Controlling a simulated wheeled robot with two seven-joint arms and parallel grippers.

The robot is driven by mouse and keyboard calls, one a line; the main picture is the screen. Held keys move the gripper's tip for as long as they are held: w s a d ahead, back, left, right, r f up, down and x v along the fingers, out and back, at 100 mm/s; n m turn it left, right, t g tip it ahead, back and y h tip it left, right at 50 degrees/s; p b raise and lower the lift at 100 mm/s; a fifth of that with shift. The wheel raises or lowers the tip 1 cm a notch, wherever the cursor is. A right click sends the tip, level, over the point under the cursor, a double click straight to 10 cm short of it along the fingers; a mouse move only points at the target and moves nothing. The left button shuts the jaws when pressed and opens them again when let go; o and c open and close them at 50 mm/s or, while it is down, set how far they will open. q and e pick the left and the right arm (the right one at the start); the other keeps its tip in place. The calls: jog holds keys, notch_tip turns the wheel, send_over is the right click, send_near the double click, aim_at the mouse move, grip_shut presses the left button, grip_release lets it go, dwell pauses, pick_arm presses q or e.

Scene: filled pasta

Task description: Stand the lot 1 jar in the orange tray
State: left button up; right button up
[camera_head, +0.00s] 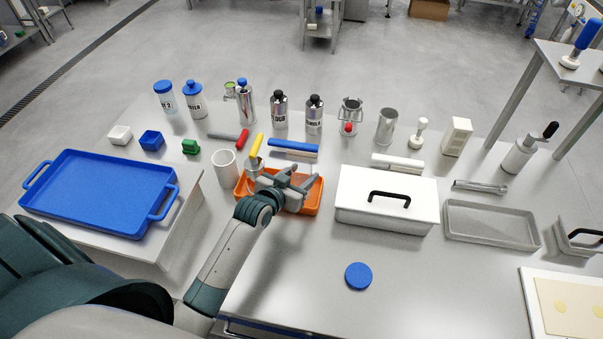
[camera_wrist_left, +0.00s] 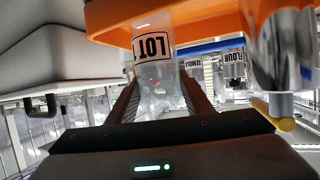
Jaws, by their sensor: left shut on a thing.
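The orange tray (camera_head: 243,194) is near the middle of the table, and its orange edge fills the top of the left wrist view (camera_wrist_left: 110,20). My left gripper (camera_head: 296,181) is over the tray. In the left wrist view its fingers (camera_wrist_left: 160,92) are shut on a clear jar (camera_wrist_left: 158,72) with a white label reading "LOT"; the number is not readable. That view is upside down. The jar is hidden by the gripper in the head view. I cannot tell whether its base touches the tray. My right gripper is not in view.
A white cup (camera_head: 224,168) is left of the tray, a white lidded box (camera_head: 385,215) right. A blue-lidded "LOT 2" jar (camera_head: 165,98) and several bottles stand behind. A blue disc (camera_head: 358,276) lies in front.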

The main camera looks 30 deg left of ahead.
pick_arm(q)
jog(key=shift+f, duration=0.25)
jog(key=o, duration=1.1)
jog(key=shift+o, duration=0.2)
jog(key=shift+r, duration=0.1)
jog(key=shift+s+r, duration=0.15)
jog(key=shift+s, duration=0.2)
jog(key=b+v, duration=0.2)
jog(key=v, duration=0.9)
jog(key=shift+s+d, duration=0.1)
jog(key=shift+s, duration=0.1)
